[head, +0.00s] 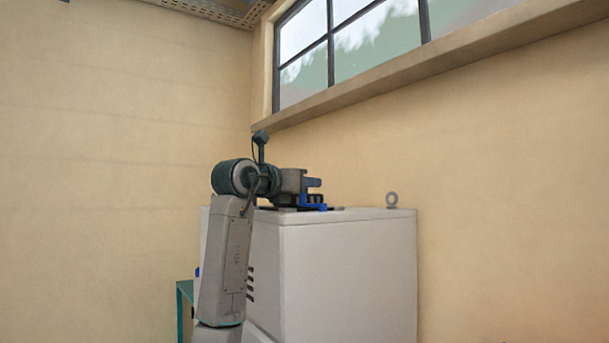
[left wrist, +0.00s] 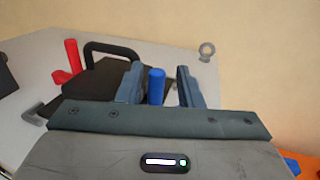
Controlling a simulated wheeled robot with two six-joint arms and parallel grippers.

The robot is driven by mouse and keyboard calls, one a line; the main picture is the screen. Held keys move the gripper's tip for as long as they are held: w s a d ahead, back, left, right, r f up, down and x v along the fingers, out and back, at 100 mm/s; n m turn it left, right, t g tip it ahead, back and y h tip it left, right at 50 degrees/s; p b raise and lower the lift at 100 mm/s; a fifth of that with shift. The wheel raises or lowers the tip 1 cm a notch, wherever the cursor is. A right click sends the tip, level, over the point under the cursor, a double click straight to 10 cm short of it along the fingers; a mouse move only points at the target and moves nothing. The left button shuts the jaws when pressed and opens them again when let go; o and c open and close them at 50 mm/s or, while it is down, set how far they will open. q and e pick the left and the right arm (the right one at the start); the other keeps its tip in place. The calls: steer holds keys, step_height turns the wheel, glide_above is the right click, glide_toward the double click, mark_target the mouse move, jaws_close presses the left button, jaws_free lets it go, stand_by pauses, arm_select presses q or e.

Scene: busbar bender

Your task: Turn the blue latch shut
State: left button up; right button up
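The blue latch (left wrist: 156,86) shows in the left wrist view as an upright blue post. In the head view a bright blue part (head: 313,207) shows low by the gripper on the cabinet top. My left gripper (left wrist: 161,82) is open, with one finger on each side of the blue post. Gaps show between post and fingers, so it does not look gripped. In the head view the left gripper (head: 314,190) is just above the cabinet top. The latch's lower part is hidden behind the gripper body. My right gripper is in neither view.
The pale cabinet (head: 345,270) stands against the wall. On its top are a dark plate with a black handle (left wrist: 115,48), a red latch (left wrist: 68,62) to the left, and a grey lifting eye (left wrist: 207,51) at the right corner. Air above the cabinet is clear.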

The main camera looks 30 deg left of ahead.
arm_select(q)
steer(key=shift+a, duration=0.25)
steer(key=shift+d, duration=0.1)
jaws_close()
steer(key=shift+w+a+m+h, duration=0.2)
steer(key=shift+w+m+h, duration=0.15)
steer(key=shift+m+h, duration=0.55)
steer(key=shift+w+m+g+h, duration=0.25)
steer(key=shift+m+g+h, duration=0.35)
steer(key=shift+h, duration=0.45)
steer(key=shift+w+m+g+h, duration=0.35)
steer(key=shift+m+h, duration=0.3)
steer(key=shift+h, duration=0.45)
steer(key=shift+w+m+g+h, duration=0.15)
steer(key=shift+m+g+h, duration=0.45)
steer(key=shift+h, duration=0.45)
steer(key=shift+w+m+h, duration=0.1)
steer(key=shift+m+h, duration=0.15)
steer(key=shift+h, duration=0.05)
jaws_free()
steer(key=shift+d, duration=0.1)
steer(key=shift+y, duration=0.4)
